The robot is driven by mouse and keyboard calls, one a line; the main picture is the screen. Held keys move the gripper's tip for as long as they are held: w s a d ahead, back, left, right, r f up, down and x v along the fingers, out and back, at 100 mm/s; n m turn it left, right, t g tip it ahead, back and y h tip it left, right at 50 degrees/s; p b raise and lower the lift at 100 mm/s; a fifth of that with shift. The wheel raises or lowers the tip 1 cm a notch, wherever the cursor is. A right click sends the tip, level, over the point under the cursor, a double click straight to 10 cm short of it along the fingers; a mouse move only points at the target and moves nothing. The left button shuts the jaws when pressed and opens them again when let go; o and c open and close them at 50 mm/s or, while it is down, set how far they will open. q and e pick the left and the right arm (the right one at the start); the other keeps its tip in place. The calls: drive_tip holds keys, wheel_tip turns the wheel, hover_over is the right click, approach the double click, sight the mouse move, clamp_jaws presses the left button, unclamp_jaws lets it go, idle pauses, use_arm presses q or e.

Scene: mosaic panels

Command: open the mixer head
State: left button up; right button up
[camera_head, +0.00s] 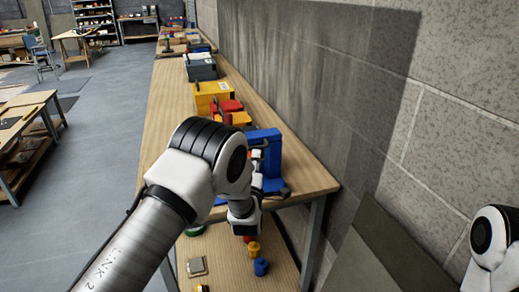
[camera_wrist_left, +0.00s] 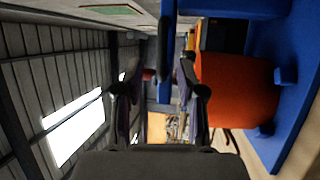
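A blue machine (camera_head: 265,146), which I take to be the mixer, stands on the near end of the long wooden bench, partly hidden by my left arm. In the left wrist view its blue body (camera_wrist_left: 296,75) is at the right, turned sideways, beside an orange-red bowl-like part (camera_wrist_left: 238,88). My left gripper (camera_wrist_left: 160,88) has its two fingers apart, with a narrow blue bar (camera_wrist_left: 166,50) showing between them. I cannot tell whether the fingers touch the bar. In the head view the left gripper is mostly hidden behind my arm. Only part of my right arm shows, at the right edge.
Yellow and red items (camera_head: 212,97) and a grey box (camera_head: 200,67) stand farther along the bench (camera_head: 165,110). A lower shelf (camera_head: 225,258) holds small coloured pieces (camera_head: 261,267).

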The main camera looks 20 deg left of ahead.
sight(257, 148)
use_arm(q)
drive_tip(key=p+x, duration=0.1)
drive_tip(key=x, duration=0.5)
drive_tip(key=shift+w+a+f+p, duration=0.15)
drive_tip(key=shift+a+p, duration=0.1)
drive_tip(key=shift+p, duration=0.15)
drive_tip(key=shift+w, duration=0.4)
drive_tip(key=shift+s, duration=0.1)
clamp_jaws()
